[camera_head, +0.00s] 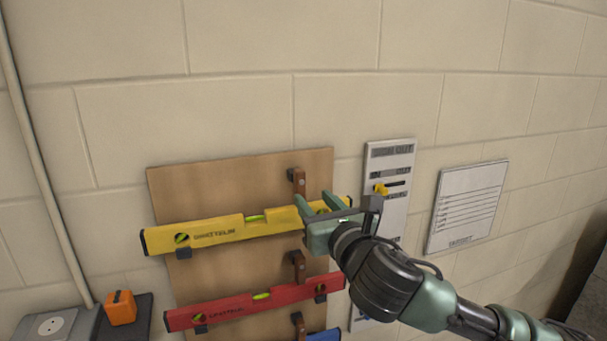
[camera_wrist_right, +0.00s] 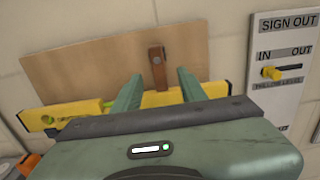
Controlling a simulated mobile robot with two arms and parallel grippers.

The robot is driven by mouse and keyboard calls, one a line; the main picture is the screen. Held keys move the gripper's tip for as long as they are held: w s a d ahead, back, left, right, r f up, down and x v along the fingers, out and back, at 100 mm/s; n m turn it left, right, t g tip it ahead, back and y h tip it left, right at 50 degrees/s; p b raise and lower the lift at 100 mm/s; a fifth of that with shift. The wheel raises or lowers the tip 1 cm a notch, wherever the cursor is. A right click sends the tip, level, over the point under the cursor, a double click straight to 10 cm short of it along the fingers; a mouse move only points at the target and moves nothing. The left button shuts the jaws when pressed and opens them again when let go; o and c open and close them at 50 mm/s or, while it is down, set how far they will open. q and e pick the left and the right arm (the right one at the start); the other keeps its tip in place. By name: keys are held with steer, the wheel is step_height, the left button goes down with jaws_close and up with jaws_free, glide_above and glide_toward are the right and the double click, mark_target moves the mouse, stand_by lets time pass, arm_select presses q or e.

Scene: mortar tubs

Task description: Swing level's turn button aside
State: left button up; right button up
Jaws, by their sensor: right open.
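The yellow level (camera_head: 225,231) lies across the upper part of a wooden board (camera_head: 225,185) on the wall. Its brown turn button (camera_head: 298,182) stands upright, its lower end in front of the level. In the right wrist view the turn button (camera_wrist_right: 157,66) shows a round pivot near its middle. My right gripper (camera_head: 316,200) is open at the level's right part. In the right wrist view its two green fingertips (camera_wrist_right: 160,80) stand to the left and right of the button, apart from it. The palm hides part of the level. My left gripper is not in view.
A red level (camera_head: 250,304) and part of a blue level (camera_head: 325,335) hang below, with their own brown buttons. A sign-out board (camera_head: 390,165) with a yellow marker (camera_head: 380,189) and a paper sheet (camera_head: 467,205) are right. An orange object (camera_head: 121,308) stands at lower left.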

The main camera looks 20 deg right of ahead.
mark_target(302, 187)
steer(key=w, duration=0.1)
steer(key=w+p, duration=0.1)
steer(key=w, duration=0.1)
steer(key=shift+a+r+p, duration=0.3)
steer(key=shift+r+p, duration=0.1)
steer(key=w, duration=0.3)
steer(key=shift+w+f+p, duration=0.25)
steer(key=shift+f+p, duration=0.1)
steer(key=shift+s, duration=0.15)
steer(key=c, duration=0.8)
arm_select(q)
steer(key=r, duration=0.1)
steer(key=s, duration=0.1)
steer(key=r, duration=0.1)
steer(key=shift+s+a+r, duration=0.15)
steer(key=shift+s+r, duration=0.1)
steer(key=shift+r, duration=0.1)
arm_select(e)
jaws_close()
